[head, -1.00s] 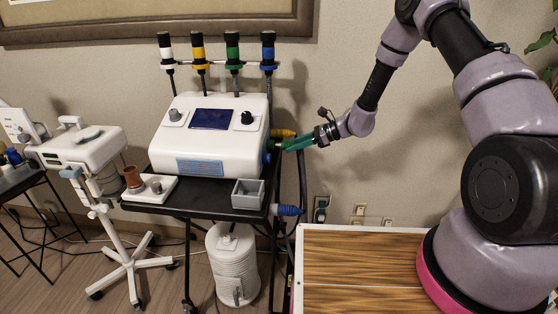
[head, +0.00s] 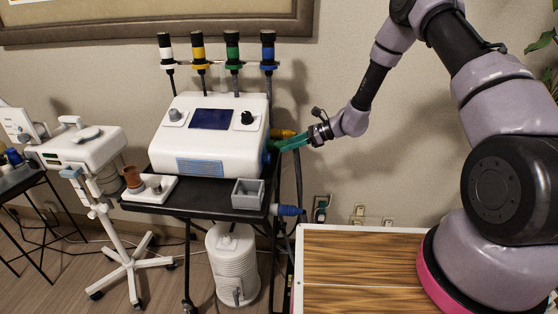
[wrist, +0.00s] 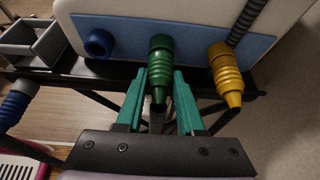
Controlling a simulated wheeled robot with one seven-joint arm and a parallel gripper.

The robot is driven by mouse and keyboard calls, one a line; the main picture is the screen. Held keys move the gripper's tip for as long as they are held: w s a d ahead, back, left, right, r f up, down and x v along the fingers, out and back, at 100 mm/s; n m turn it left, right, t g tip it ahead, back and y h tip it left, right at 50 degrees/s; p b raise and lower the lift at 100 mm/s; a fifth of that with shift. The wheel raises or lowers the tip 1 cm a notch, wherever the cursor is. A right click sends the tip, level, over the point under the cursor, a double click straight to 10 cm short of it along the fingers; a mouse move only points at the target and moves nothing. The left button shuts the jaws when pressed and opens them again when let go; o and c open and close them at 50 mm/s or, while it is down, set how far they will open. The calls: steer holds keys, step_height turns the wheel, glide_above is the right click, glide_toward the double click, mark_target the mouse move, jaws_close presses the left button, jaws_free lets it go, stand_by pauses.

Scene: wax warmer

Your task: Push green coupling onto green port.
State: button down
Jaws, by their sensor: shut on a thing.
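The green coupling (wrist: 161,60) is a ribbed green sleeve in the wrist view. It stands in line against the blue side panel (wrist: 120,28) of the white machine. The green port is hidden behind it, so I cannot tell how far the coupling sits on it. My gripper (wrist: 163,76) has teal fingers on either side of the coupling's lower part and is shut on it. In the head view my gripper (head: 284,146) is at the machine's right side, and the coupling is hard to make out there.
The yellow coupling (wrist: 226,75) with its hose is at the panel, right of the green one. An empty blue port (wrist: 99,43) is to the left. A blue coupling (head: 289,210) is at the cart's (head: 205,201) right edge, near a grey box (head: 248,202).

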steer(key=shift+a, duration=0.25)
steer(key=shift+c, duration=2.2)
jaws_free()
steer(key=shift+d, duration=0.15)
steer(key=v, duration=0.7)
steer(key=shift+d+r, duration=0.2)
steer(key=shift+d, duration=0.15)
